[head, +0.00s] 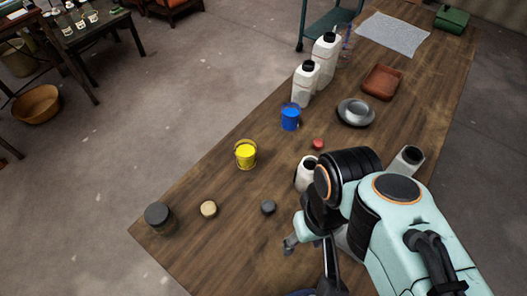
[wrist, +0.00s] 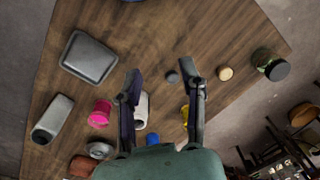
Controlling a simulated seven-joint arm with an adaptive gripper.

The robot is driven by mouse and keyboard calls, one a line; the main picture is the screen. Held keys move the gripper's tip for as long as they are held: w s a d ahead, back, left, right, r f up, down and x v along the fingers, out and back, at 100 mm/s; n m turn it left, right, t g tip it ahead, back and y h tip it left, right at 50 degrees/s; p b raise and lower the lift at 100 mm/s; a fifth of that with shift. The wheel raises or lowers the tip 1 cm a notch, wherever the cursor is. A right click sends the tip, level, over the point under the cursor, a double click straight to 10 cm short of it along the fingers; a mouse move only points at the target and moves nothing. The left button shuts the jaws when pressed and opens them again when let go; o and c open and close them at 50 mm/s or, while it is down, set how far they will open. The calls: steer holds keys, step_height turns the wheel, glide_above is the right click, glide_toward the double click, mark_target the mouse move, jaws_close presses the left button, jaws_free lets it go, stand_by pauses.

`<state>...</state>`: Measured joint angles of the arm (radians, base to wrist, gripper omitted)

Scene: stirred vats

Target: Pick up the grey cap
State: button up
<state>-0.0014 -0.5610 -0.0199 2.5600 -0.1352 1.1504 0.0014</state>
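The grey cap (head: 267,207) is a small, dark grey round piece lying on the wooden table, left of my arm in the head view. In the wrist view the grey cap (wrist: 173,77) appears between my two fingertips, nearer the right finger. My gripper (wrist: 164,75) is open with its fingers wide apart, and nothing is held. It looks to be above the table and apart from the cap. In the head view my arm hides most of the gripper; a fingertip shows just below and right of the cap.
A beige cap (head: 208,209) and a dark-lidded jar (head: 158,217) stand left of the grey cap. A yellow bucket (head: 246,155), a red cap (head: 318,144) and a white bottle (head: 306,175) stand farther back. A grey tray (wrist: 90,57) lies left in the wrist view. Bare wood surrounds the grey cap.

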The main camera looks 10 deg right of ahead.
steer(key=o, duration=0.6)
